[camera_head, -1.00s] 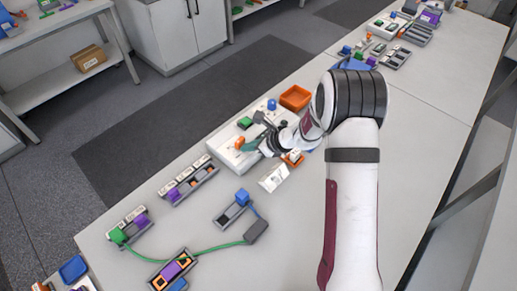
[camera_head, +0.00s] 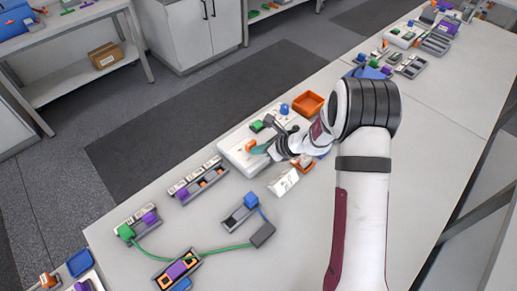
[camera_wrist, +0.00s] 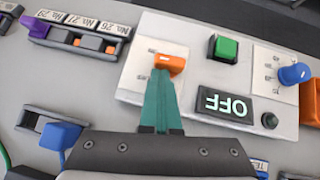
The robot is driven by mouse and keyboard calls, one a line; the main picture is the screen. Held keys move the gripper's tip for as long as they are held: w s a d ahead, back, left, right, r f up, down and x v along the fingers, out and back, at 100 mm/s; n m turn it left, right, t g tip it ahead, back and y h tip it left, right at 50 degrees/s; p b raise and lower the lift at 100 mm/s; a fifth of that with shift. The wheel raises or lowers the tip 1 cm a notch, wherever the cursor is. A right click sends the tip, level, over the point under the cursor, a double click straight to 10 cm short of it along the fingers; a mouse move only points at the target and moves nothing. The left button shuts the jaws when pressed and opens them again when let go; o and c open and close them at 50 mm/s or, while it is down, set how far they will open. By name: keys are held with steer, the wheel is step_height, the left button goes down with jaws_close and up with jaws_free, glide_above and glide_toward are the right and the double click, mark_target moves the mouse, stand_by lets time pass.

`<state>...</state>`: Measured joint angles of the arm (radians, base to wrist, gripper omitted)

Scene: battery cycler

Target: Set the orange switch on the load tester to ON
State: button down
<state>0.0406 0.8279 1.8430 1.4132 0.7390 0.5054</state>
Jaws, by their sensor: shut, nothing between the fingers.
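The load tester (camera_head: 229,147) is a white box on the bench; it also shows in the wrist view (camera_wrist: 134,88). Its orange switch (camera_wrist: 171,63) is at the box's left part in the wrist view, and it shows small in the head view (camera_head: 250,146). A dark display (camera_wrist: 222,105) on the box reads OFF, upside down in the wrist view. My gripper (camera_wrist: 163,73) is shut and empty, its green fingertips at the orange switch, overlapping its near edge in the picture. Whether they touch it I cannot tell. In the head view my gripper (camera_head: 259,149) is beside the switch.
The box also bears a green button (camera_wrist: 223,48), a blue knob (camera_wrist: 295,73) and a small dark round part (camera_wrist: 269,121). An orange tray (camera_head: 308,103) stands behind it. A grey battery holder (camera_head: 198,184) and a blue-topped holder (camera_head: 240,214) lie nearby.

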steer(key=shift+a, duration=0.6)
steer(key=shift+w, duration=0.1)
steer(key=shift+r, duration=0.1)
steer(key=shift+w+d, duration=0.55)
steer(key=shift+d, duration=0.35)
steer(key=shift+s, duration=0.45)
steer(key=s, duration=0.3)
steer(key=shift+s+d+f, duration=0.1)
steer(key=shift+s+f, duration=0.15)
steer(key=shift+s, duration=0.15)
steer(key=s+d+r, duration=0.2)
steer(key=s+r, duration=0.5)
steer(key=shift+s, duration=0.2)
